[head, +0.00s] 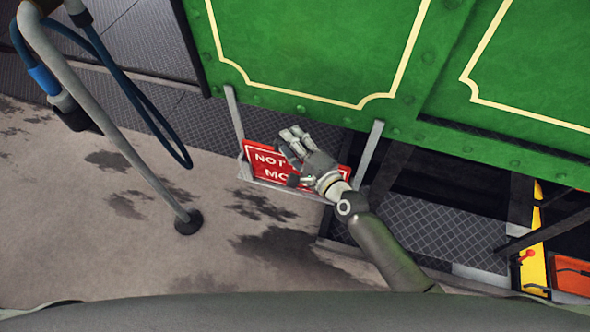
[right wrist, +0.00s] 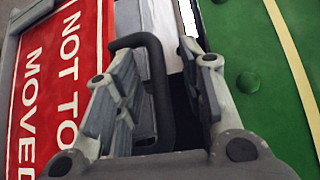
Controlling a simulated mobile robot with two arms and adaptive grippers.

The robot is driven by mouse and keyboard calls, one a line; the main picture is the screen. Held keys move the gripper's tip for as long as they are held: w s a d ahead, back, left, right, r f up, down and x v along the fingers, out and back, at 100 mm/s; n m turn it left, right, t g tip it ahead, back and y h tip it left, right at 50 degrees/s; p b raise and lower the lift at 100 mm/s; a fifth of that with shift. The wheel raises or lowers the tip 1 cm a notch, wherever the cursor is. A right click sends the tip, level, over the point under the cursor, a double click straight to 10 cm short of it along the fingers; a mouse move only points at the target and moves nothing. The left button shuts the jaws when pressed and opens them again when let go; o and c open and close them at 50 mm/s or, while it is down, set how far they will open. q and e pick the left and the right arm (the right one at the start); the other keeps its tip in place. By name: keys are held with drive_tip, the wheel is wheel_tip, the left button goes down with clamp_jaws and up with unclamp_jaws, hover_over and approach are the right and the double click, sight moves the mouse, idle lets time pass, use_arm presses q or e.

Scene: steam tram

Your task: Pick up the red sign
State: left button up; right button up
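The red sign (head: 265,160) with white lettering sits in a grey frame (head: 285,188) hung below the green tram side. In the right wrist view, the red sign (right wrist: 58,75) fills the left side, with a dark loop handle (right wrist: 162,90) beside it. My right gripper (head: 288,142) is over the sign and hides part of its lettering. In the right wrist view, my right gripper (right wrist: 170,75) has its fingers apart, with the handle's long bar between them. I cannot tell if either finger touches it. My left gripper is not in view.
The green tram panel (head: 310,50) rises just behind the sign. A grey post (head: 105,125) with a dark blue hose stands at left. A dark tread-plate step (head: 440,235) is at right, near a yellow part (head: 533,250). Stained paving (head: 90,240) is open at lower left.

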clamp_jaws()
drive_tip(key=shift+r, duration=0.1)
